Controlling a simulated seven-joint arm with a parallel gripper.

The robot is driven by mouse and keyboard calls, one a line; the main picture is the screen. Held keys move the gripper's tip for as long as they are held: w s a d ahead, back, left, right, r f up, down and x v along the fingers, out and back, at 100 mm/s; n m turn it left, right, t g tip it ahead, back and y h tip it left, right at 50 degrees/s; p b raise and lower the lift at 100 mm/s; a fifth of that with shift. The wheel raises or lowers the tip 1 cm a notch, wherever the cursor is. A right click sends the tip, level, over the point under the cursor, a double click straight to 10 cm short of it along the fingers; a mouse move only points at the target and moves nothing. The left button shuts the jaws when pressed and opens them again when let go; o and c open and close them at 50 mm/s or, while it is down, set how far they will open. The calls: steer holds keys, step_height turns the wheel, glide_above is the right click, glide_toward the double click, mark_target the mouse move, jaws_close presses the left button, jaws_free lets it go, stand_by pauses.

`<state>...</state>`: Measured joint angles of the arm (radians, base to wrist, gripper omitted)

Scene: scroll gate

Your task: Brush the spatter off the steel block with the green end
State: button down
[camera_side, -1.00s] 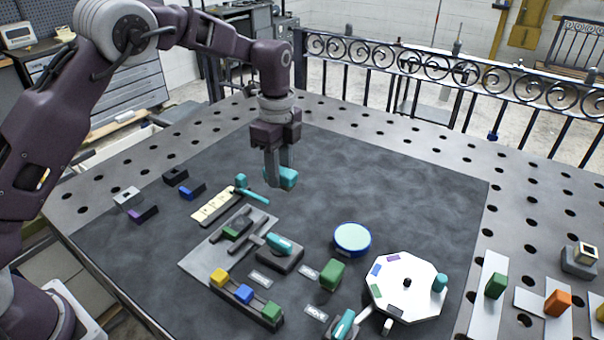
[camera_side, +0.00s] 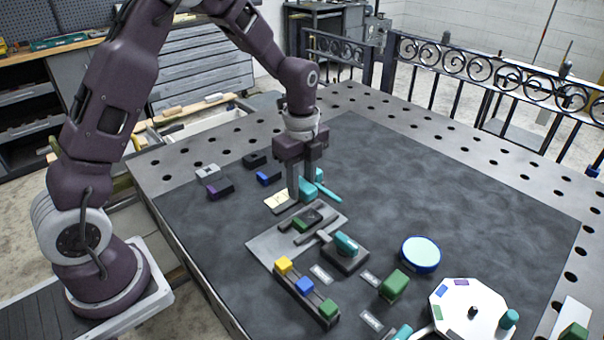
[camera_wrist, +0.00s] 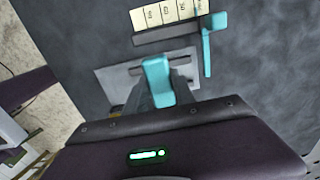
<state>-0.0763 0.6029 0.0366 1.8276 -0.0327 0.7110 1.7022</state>
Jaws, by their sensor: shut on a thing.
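A dark steel block with a green end (camera_side: 302,223) lies on a grey plate (camera_side: 268,245) on the dark mat; spatter on it is too small to make out. My gripper (camera_side: 303,198) is above the mat behind that plate, shut on a teal piece (camera_side: 308,190). The teal piece also shows between the fingers in the wrist view (camera_wrist: 158,82), over part of the grey plate (camera_wrist: 112,80). Its working end is hidden, so I cannot tell whether it is a brush.
Blocks with purple (camera_side: 220,192) and blue (camera_side: 268,178) ends lie left. A teal-topped block (camera_side: 346,244), coloured-cube rail (camera_side: 305,290) and round blue-rimmed disc (camera_side: 420,254) stand nearer or right.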

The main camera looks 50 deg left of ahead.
mark_target(307, 202)
step_height(307, 202, down, 4)
steer(key=shift+s+r, duration=0.1)
steer(key=shift+r, duration=0.15)
steer(key=shift+d+f, duration=0.15)
steer(key=shift+d, duration=0.4)
steer(key=shift+d+f, duration=0.15)
steer(key=shift+d, duration=1.85)
steer(key=shift+a, duration=2.55)
steer(key=shift+w+d, duration=0.2)
steer(key=shift+d, duration=2.6)
steer(key=shift+a, duration=2.7)
steer(key=shift+a+r, duration=0.1)
steer(key=shift+r, duration=4)
